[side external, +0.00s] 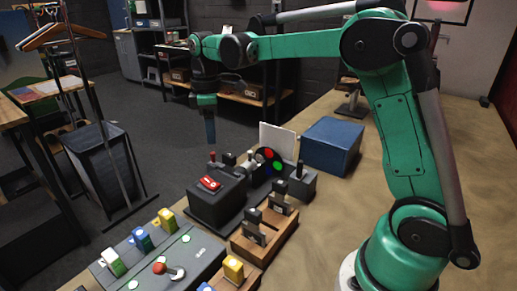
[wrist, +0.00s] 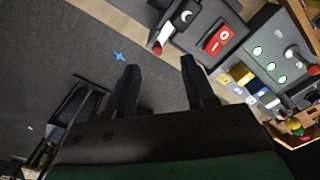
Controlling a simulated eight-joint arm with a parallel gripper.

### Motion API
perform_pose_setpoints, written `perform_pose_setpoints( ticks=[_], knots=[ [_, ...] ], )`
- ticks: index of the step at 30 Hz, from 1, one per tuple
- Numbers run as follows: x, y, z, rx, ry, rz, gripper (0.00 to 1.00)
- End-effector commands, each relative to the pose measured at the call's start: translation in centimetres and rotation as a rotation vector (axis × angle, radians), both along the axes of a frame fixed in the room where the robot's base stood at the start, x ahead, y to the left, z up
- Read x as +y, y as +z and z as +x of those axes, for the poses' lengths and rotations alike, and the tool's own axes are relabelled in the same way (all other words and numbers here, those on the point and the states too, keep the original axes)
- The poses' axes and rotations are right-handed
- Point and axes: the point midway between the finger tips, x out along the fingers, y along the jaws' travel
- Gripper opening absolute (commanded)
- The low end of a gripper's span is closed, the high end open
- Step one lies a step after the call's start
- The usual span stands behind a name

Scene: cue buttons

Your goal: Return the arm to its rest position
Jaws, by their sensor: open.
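My gripper (side external: 210,138) hangs from the green arm, pointing down, in the upper middle of the side view. It is above and behind the dark switch box (side external: 212,205) and touches nothing there. In the wrist view its two dark fingers (wrist: 159,75) are apart, with only floor and the table's edge seen between them. A red rocker switch (side external: 209,183) is on top of the dark box; it also shows in the wrist view (wrist: 218,39), ahead and right of the fingers.
A panel with red and green round buttons (side external: 270,160) stands behind the box, beside a blue box (side external: 330,146). The tan table (side external: 340,208) has bare room right of these.

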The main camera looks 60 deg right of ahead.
Motion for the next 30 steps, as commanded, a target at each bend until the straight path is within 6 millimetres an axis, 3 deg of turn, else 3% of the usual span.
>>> perform_pose_setpoints(
  ticks=[8,12,21,30],
  knots=[
    [0.0,0.1,-0.1,-0.004,-0.005,-0.001,0.48],
    [0.6,0.8,-1.1,-0.050,-0.060,-0.005,0.48],
    [3.1,2.3,-7.0,-0.304,-0.376,0.037,0.48],
    [4.8,0.1,-12.4,-0.527,-0.667,0.177,0.48]
  ],
)
